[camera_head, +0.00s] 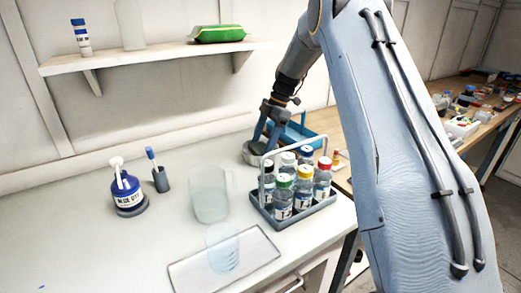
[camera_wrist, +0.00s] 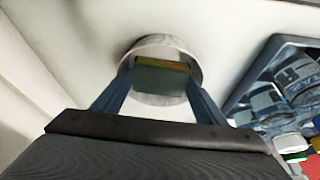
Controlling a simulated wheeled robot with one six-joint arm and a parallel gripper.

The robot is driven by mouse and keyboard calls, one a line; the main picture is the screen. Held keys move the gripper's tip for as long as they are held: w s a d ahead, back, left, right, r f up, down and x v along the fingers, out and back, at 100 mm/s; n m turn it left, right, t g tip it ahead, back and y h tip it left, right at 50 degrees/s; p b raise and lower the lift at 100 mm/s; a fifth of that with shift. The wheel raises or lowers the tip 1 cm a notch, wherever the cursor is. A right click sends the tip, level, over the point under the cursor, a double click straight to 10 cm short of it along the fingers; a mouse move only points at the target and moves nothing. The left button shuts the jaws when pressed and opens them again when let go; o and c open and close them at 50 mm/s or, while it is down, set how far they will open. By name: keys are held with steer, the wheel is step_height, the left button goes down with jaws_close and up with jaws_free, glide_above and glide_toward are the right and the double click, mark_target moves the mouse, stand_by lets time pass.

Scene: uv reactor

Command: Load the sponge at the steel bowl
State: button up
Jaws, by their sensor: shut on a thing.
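The steel bowl (camera_wrist: 162,43) stands on the white counter, and it also shows at the back of the counter in the head view (camera_head: 247,156). The sponge (camera_wrist: 161,77), green-grey with a yellow layer, is at the bowl's mouth in the wrist view. My gripper (camera_wrist: 160,85) has one finger on each side of the sponge and is shut on it. In the head view my gripper (camera_head: 264,142) points down at the bowl behind the bottle carrier. Whether the sponge touches the bowl's floor is hidden.
A grey carrier (camera_head: 296,222) of capped bottles stands just right of the bowl. A clear pitcher (camera_head: 208,195), a blue-labelled pump bottle (camera_head: 127,192) and a brush holder (camera_head: 161,180) stand to the left. A blue bin (camera_head: 291,136) sits behind. A shelf (camera_head: 150,60) hangs above.

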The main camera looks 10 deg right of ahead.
mark_target(262, 146)
steer(key=shift+r+p, duration=1.15)
steer(key=shift+r, duration=2.55)
step_height(262, 146, up, 4)
steer(key=shift+p, duration=0.65)
